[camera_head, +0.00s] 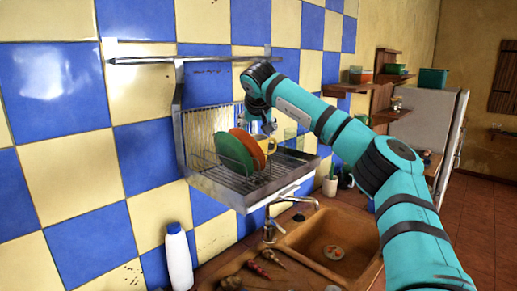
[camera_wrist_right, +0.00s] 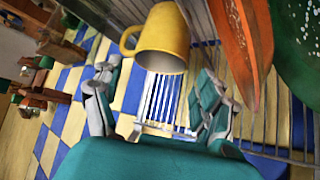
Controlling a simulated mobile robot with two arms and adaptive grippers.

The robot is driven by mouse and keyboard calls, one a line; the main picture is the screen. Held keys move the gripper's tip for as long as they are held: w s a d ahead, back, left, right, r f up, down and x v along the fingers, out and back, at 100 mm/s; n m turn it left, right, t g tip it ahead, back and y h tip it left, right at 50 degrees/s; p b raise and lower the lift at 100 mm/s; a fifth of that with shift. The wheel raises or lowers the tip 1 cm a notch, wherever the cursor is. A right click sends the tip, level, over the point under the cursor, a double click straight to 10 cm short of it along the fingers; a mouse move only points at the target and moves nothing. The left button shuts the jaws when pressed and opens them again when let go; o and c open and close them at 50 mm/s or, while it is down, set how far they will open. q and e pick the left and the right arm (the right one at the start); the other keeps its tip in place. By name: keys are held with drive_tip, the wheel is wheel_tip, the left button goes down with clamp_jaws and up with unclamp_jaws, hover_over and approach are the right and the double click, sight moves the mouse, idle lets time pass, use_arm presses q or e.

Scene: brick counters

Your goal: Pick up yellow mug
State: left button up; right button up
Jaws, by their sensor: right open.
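The yellow mug (camera_wrist_right: 165,42) shows in the right wrist view, just past my fingertips, with its handle to the left. In the head view a small yellow part of the mug (camera_head: 272,145) shows behind the plates and my right gripper; the rest is hidden. My right gripper (camera_wrist_right: 155,95) is open, one finger on each side of an empty gap, with the mug beyond the gap. In the head view my right gripper (camera_head: 258,125) reaches down into the dish rack. I cannot tell whether it touches the mug. My left gripper is not in view.
The wall-mounted metal dish rack (camera_head: 228,193) holds a green plate (camera_head: 235,155) and an orange plate (camera_head: 249,147) close beside the mug. Below are a sink (camera_head: 312,236), a faucet (camera_head: 295,201) and a white bottle (camera_head: 178,260). The tiled wall stands behind the rack.

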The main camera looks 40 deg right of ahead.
sight(257, 136)
drive_tip(key=p+x, duration=0.1)
drive_tip(key=x, duration=0.2)
drive_tip(key=shift+w+d+f+p, duration=0.2)
drive_tip(key=shift+w+p, duration=0.1)
drive_tip(key=shift+p, duration=0.1)
drive_tip(key=shift+w+d+f, duration=0.2)
drive_tip(key=shift+w+f, duration=0.05)
drive_tip(key=shift+f, duration=0.1)
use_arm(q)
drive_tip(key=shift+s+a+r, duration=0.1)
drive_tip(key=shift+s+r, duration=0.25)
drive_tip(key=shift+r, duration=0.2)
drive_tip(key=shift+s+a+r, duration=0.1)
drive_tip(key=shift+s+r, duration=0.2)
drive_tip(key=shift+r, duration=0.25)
use_arm(e)
drive_tip(key=shift+s+a, duration=0.1)
drive_tip(key=shift+c, duration=0.3)
drive_tip(key=shift+r, duration=0.1)
drive_tip(key=shift+c, duration=1.1)
drive_tip(key=c, duration=1.1)
